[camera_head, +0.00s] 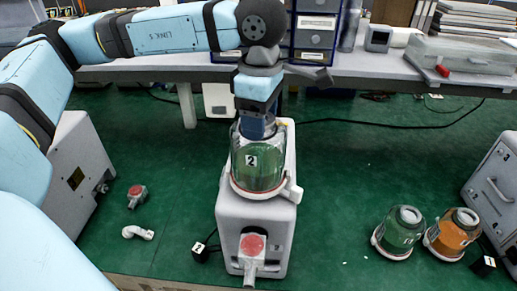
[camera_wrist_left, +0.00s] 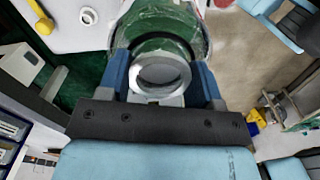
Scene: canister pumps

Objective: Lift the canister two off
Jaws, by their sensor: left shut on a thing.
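Canister two (camera_head: 258,168), a clear jar with green contents and a "2" label, stands upright on the middle grey pump (camera_head: 252,222). Its base appears within the pump's white ring; I cannot tell whether it is seated or slightly raised. My left gripper (camera_head: 257,130) reaches down from above and is shut on its neck. In the left wrist view, the blue fingers (camera_wrist_left: 164,82) lie on both sides of the canister's pale round neck (camera_wrist_left: 160,72). My right gripper does not show.
A green canister (camera_head: 400,232) and an orange canister (camera_head: 452,233) stand on the floor at right. Grey pumps (camera_head: 84,175) (camera_head: 498,190) flank the middle one. A red-topped valve (camera_head: 137,193) and white elbow (camera_head: 138,232) lie at left. A workbench (camera_head: 400,68) is behind.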

